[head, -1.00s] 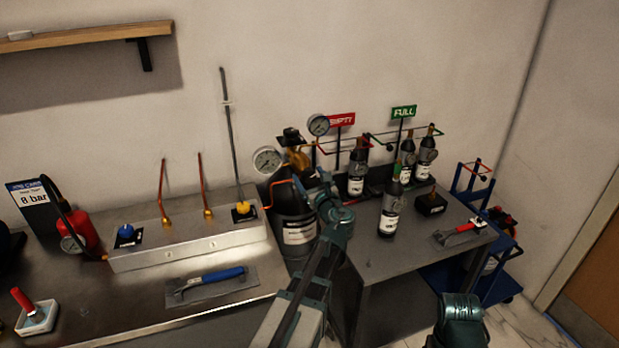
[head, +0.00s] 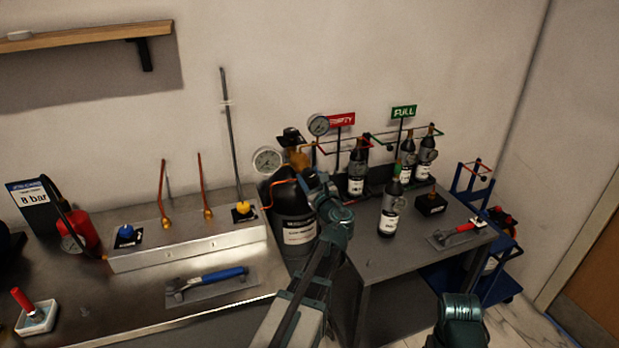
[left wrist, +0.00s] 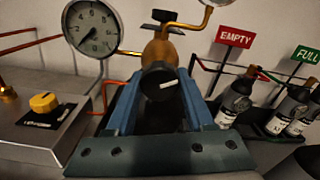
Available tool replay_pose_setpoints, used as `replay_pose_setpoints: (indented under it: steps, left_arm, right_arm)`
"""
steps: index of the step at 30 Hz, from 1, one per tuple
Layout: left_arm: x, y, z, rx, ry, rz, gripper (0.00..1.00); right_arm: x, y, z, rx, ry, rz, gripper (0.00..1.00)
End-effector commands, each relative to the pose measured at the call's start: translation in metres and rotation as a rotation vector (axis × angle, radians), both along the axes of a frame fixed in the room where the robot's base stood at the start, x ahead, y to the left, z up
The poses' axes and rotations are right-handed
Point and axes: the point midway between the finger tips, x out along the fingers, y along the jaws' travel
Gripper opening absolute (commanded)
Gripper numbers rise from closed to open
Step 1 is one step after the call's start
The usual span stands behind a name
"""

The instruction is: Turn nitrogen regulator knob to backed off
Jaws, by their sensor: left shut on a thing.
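The black nitrogen regulator knob (left wrist: 160,84) faces the left wrist camera, with a white mark pointing right and slightly up. It sits on the front of the brass regulator (left wrist: 162,52), which also shows in the head view (head: 297,158) on top of the black cylinder (head: 291,212). My left gripper (left wrist: 160,98) is shut on the knob, with one blue finger on each side. In the head view my left gripper (head: 313,182) hides the knob. A round gauge (left wrist: 92,28) stands left of the regulator. My right gripper is out of view; only part of that arm shows.
A metal manifold box with a yellow knob (left wrist: 43,102) stands left of the cylinder. Small bottles, a red EMPTY sign (left wrist: 236,37) and a green FULL sign (left wrist: 306,54) are at right. A blue-handled wrench (head: 208,281) lies on the left bench.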

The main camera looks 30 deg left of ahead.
Motion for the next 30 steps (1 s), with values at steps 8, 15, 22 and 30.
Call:
replay_pose_setpoints:
  steps: [8,15,22,30]
  left_arm:
    - [0.0,-0.0004,0.0,-0.15,-0.176,0.0,0.0]
    - [0.0001,-0.0006,0.0001,-0.299,-0.35,0.001,0.0]
    - [0.0002,-0.0007,0.0004,-0.437,-0.512,0.001,0.0]
    - [0.0002,-0.0008,0.0005,-0.572,-0.67,0.001,0.0]
  right_arm:
    - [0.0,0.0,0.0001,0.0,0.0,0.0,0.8]
    - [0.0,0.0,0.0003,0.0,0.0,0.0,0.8]
    - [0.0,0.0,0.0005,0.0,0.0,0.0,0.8]
    - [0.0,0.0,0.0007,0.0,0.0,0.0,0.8]
